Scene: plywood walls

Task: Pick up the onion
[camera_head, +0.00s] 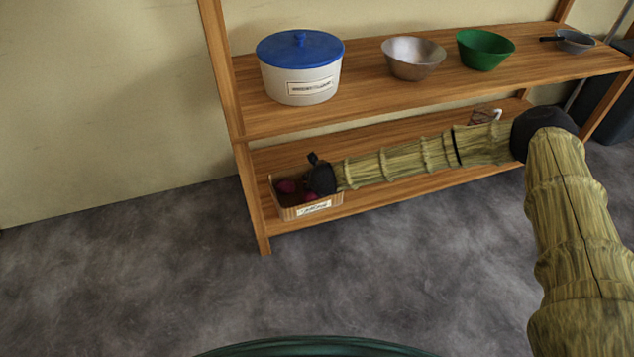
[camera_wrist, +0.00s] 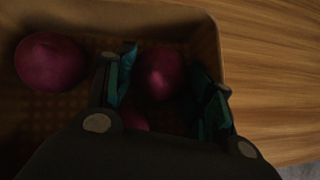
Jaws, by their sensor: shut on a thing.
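My gripper (camera_wrist: 168,92) reaches down into a small basket (camera_head: 292,212) on the lower shelf. In the wrist view its two fingers stand on either side of a purple-red onion (camera_wrist: 162,72) and are shut on it. A second onion (camera_wrist: 50,62) lies to the left in the basket. Part of another purple-red onion (camera_wrist: 134,120) shows below, mostly hidden by my gripper. In the head view my gripper (camera_head: 314,172) covers part of the basket, and an onion (camera_head: 286,186) shows left of it.
The wooden shelf unit's upper board (camera_head: 365,103) is above the basket, with a blue-lidded container (camera_head: 300,85), a metal bowl (camera_head: 412,60), a green bowl (camera_head: 485,52) and a pan (camera_head: 574,41). A glass-like item (camera_head: 484,116) stands on the lower shelf. The floor (camera_head: 130,270) in front is clear.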

